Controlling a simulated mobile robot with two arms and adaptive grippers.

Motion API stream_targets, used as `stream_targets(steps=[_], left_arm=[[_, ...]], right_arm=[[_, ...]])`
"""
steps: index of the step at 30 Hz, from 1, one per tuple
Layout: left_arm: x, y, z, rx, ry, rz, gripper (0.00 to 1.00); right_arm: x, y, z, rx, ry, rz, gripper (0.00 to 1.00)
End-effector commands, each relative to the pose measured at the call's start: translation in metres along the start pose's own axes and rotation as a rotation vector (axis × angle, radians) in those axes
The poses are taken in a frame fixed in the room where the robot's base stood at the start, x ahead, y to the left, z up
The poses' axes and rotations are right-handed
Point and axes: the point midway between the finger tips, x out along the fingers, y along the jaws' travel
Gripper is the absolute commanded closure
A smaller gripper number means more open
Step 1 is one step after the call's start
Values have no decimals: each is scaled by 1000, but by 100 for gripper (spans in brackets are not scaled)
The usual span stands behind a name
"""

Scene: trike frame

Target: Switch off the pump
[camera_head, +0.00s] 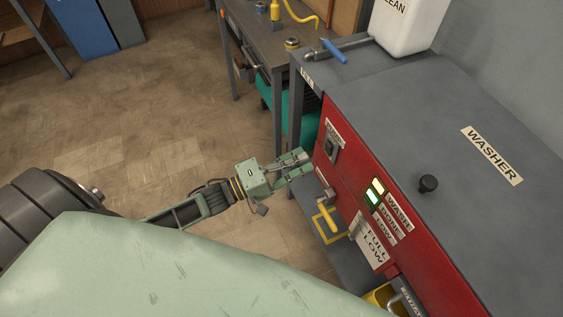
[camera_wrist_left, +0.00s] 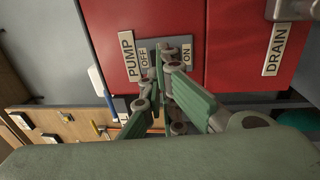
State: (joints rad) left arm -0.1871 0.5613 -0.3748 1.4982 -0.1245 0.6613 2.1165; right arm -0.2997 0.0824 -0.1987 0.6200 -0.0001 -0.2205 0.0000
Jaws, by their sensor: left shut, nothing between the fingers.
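The pump switch plate (camera_head: 331,147) is on the red front of the washer (camera_head: 470,110), near its left end. My left gripper (camera_head: 304,158) is shut and empty, just in front of the red panel by the plate. In the left wrist view, my left gripper's fingertips (camera_wrist_left: 166,62) overlap the plate between OFF and ON and hide the switch lever. I cannot tell whether they touch it or which way it is set. My right gripper is not in view.
Indicator lights (camera_head: 374,191) glow beside the WASH and DONE labels. A yellow-handled lever (camera_head: 327,217) sticks out below my left gripper. A blue-handled valve (camera_head: 333,51) and a white jug (camera_head: 405,25) are at the washer's far end. Open floor (camera_head: 170,110) lies to the left.

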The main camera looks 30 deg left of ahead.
Motion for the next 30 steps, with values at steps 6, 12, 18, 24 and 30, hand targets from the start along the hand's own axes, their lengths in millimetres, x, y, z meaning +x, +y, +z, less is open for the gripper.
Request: stream_targets(steps=[6, 12, 18, 24, 30], left_arm=[[38, -1, 0, 1, 0, 3, 100], [53, -1, 0, -1, 0, 0, 100], [54, 0, 0, -1, 1, -1, 100], [54, 0, 0, 0, 0, -3, 100], [60, 9, 0, 2, -1, -46, 100]], right_arm=[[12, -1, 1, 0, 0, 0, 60], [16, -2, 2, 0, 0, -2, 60], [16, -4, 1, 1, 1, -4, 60], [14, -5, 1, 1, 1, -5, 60], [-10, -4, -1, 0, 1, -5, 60]])
